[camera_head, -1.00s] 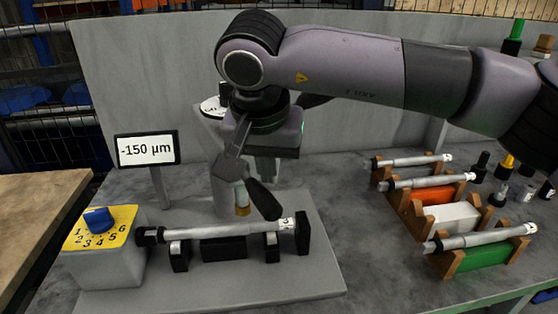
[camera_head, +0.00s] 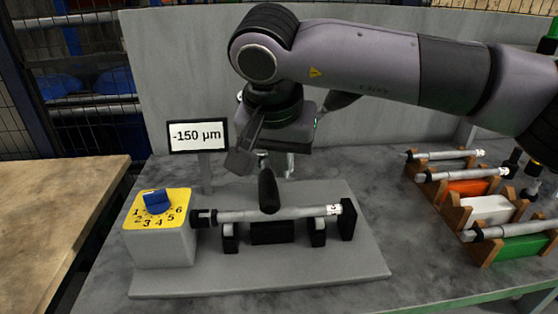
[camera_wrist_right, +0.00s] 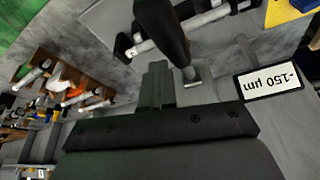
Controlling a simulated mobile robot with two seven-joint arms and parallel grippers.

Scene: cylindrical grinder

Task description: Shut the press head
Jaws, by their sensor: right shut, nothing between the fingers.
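The handle is large in the wrist view (camera_wrist_right: 161,28). My left gripper is not in view.
A silver shaft (camera_head: 280,213) rests on black supports on the grey base plate (camera_head: 350,272). A yellow dial box (camera_head: 160,245) stands left. A display (camera_head: 198,135) reads -150 µm. Racks with shafts, including a green one (camera_head: 515,248), stand right.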

